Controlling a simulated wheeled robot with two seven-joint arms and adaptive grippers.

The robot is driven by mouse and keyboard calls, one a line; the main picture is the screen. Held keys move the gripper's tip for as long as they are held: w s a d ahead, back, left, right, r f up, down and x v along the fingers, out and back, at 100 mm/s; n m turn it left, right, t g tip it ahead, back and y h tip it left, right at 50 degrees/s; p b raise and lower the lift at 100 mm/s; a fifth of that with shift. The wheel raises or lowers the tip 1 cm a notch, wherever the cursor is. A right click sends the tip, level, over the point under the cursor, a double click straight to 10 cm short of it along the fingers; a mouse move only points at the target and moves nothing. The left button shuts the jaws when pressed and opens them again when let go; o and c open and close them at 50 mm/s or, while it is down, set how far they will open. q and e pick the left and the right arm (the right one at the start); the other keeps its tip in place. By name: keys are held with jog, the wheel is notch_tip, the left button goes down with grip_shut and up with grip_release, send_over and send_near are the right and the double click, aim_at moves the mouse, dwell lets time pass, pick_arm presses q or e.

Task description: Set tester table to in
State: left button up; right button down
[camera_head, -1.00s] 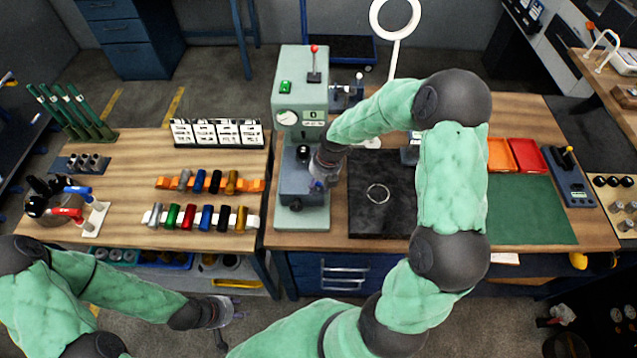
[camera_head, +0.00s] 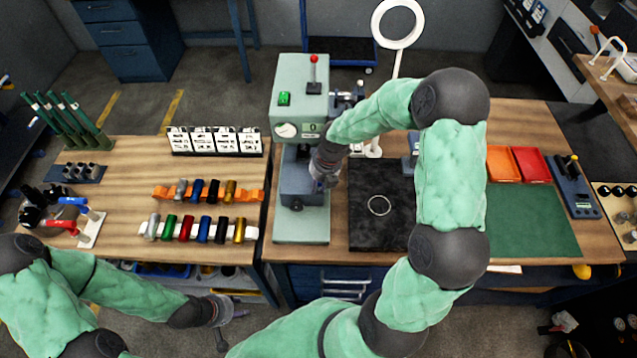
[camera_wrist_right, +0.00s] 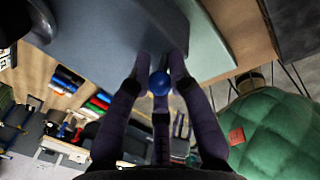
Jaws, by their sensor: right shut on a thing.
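The tester is a pale green machine (camera_head: 300,110) with a red-tipped lever on top. Its table, a blue-grey block (camera_head: 301,188), sits on the tester's base (camera_head: 302,230), its rear part beneath the machine's head. My right gripper (camera_head: 326,176) is at the right side of this block. In the right wrist view, my right gripper's fingers (camera_wrist_right: 160,75) are shut around a blue ball knob (camera_wrist_right: 160,84) beside the block (camera_wrist_right: 115,40). My left gripper (camera_head: 228,309) hangs in front of the bench, away from the tester; its fingers are too small to judge.
A black plate (camera_head: 381,222) with a ring lies right of the tester. Racks of coloured cylinders (camera_head: 200,230) lie to the left. A green mat (camera_head: 530,222) and orange and red trays (camera_head: 502,164) are further right. My right arm crosses above the bench.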

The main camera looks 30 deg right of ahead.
jog(key=shift+w+d+r, duration=0.15)
jog(key=shift+w+r, duration=0.15)
jog(key=c, duration=1.1)
grip_release()
jog(key=shift+w+d, duration=0.1)
jog(key=shift+c, duration=0.2)
jog(key=shift+f, duration=0.1)
jog(key=shift+s, duration=0.2)
notch_tip(320, 180, up, 12)
jog(key=s+d, duration=0.1)
jog(key=shift+s+d, duration=0.25)
jog(key=shift+f, duration=0.15)
